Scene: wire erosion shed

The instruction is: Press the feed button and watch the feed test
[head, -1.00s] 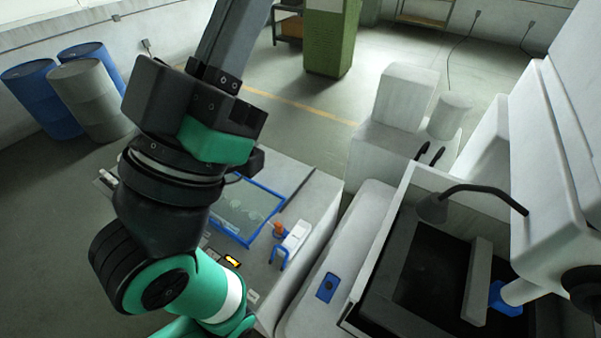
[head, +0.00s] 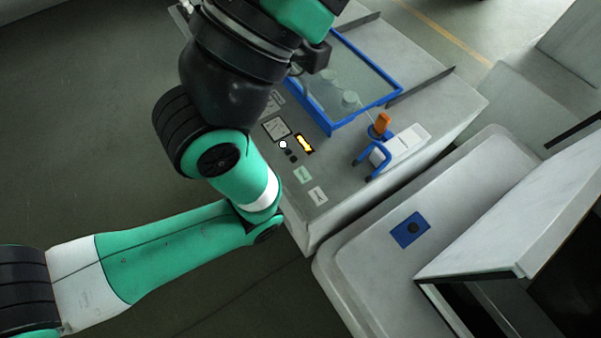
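A grey control console (head: 330,165) stands in the middle of the head view. Its top carries a round white button (head: 283,144), dark knobs (head: 291,154) beside it and a small lit amber display (head: 305,143). I cannot read which control is the feed button. A blue-framed clear window (head: 398,96) lies on the console, with pale round shapes under it. My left arm comes in from the left and rises past the console's near left side, hiding part of it. Its gripper is not visible; the arm leaves the top edge. My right gripper is not in view.
A white device (head: 405,144) with a blue bracket and an orange knob (head: 382,121) stands on the console. A blue plate (head: 410,230) with a dark round button lies on the pale machine cover at right. Open floor lies at left.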

